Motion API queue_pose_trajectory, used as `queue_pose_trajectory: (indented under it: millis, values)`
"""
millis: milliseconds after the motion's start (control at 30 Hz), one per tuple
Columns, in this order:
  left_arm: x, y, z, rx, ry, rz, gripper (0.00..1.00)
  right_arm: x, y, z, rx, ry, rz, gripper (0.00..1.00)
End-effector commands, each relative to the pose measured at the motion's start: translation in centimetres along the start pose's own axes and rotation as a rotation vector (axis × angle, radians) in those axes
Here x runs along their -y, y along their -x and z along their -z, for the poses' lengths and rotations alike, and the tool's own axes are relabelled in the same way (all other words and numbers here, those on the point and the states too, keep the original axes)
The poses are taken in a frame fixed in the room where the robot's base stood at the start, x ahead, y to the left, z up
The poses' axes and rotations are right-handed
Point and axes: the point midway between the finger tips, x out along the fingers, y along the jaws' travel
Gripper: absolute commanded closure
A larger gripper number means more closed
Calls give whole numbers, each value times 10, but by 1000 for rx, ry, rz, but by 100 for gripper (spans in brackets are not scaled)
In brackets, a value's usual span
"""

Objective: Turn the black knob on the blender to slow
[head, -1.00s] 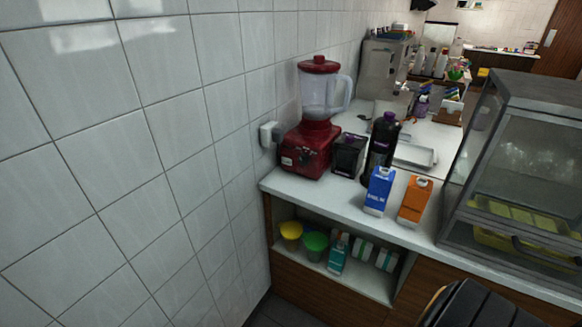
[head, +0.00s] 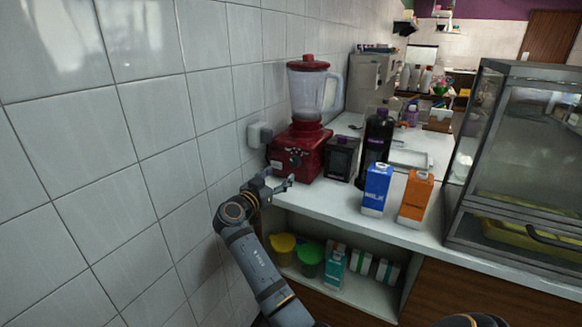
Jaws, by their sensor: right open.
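The red blender (head: 308,140) stands on the white counter against the tiled wall, with a clear jug and a red lid. Its black knob (head: 295,157) is on the front of the base. The knob's exact setting is too small to read.
A black box (head: 341,158), a dark bottle (head: 377,145), a blue milk carton (head: 376,189) and an orange carton (head: 415,195) stand right of the blender. A glass display case (head: 520,160) is at the right. A wall socket (head: 258,135) is left of the blender.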

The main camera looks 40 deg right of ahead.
Motion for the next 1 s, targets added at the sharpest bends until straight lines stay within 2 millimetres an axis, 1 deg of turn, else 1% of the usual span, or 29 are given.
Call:
queue_pose_trajectory:
  millis: [33, 200, 300, 400, 533, 767, 867, 1000]
  values:
    - [0, 3, -3, 1, 0, 0, 100, -1, -12, 4, -4, 3, -3, 38]
    - [0, 6, -13, 4, -1, -1, 100, 0, -49, 2, -2, 6, -2, 38]
    - [0, 7, -18, 7, -1, -1, 100, -1, -67, 2, -1, 5, -1, 38]
    - [0, 8, -17, 6, -1, -1, 100, 0, -78, 1, 0, 4, -1, 38]
    - [0, 8, -17, 5, -1, -1, 100, 0, -86, 0, 1, 4, 1, 38]
    - [-1, 8, -17, 5, -1, -1, 100, 0, -86, -1, 2, 3, 1, 38]
    - [-1, 8, -16, 4, -1, -1, 100, 0, -86, -1, 2, 4, 1, 51]
    - [-1, 8, -16, 4, -1, -2, 100, 0, -86, -1, 2, 4, 1, 70]
